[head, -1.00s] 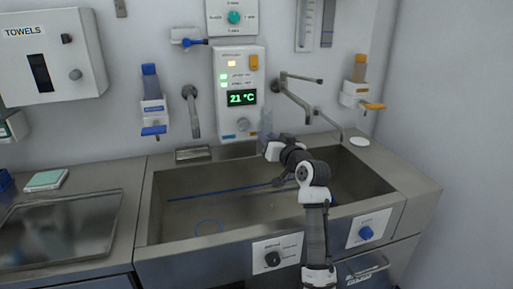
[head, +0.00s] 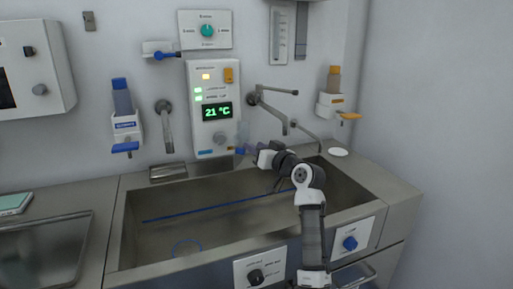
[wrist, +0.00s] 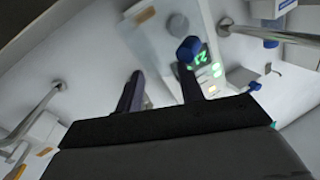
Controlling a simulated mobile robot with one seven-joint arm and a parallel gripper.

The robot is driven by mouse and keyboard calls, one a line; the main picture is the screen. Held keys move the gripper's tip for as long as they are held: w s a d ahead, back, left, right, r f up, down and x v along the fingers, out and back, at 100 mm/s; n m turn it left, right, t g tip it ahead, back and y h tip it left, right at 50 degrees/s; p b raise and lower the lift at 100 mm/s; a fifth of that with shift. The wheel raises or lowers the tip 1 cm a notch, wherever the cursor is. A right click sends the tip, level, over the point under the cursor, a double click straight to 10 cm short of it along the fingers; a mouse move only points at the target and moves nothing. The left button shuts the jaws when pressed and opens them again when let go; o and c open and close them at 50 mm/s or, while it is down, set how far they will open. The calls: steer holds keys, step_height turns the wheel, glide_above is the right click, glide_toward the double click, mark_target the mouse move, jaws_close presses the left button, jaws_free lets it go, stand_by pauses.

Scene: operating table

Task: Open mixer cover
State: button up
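The mixer is the white panel (head: 213,78) on the back wall, with a green 21 °C display (head: 217,112) and a grey knob (head: 219,137). A translucent cover (head: 243,133) stands out at the panel's lower right edge, with a small blue part at its bottom. In the wrist view a blue knob (wrist: 189,49) shows at the right fingertip; I cannot tell whether they touch. My gripper (wrist: 160,74) is open, its fingers apart in front of the panel. In the head view it is to the right of the cover, above the sink.
The steel sink (head: 115,235) lies below, with blue tubing (head: 215,207) in it. A spout (head: 168,130) is left of the mixer and a jointed tap (head: 272,104) right of it. Dispensers hang at left (head: 124,120) and right (head: 333,97).

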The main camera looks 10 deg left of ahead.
steer(key=shift+f, duration=0.85)
steer(key=s+d+r+b, duration=0.1)
steer(key=s+d+b, duration=0.1)
steer(key=d, duration=1.4)
steer(key=shift+s+r+b, duration=0.25)
steer(key=shift+s+b, duration=0.05)
steer(key=shift+s, duration=0.05)
stand_by(0.4)
steer(key=b+v, duration=0.2)
steer(key=v, duration=1.1)
steer(key=shift+s+d+b, duration=0.2)
steer(key=shift+s+b, duration=0.05)
steer(key=shift+b, duration=0.05)
steer(key=shift+o, duration=0.5)
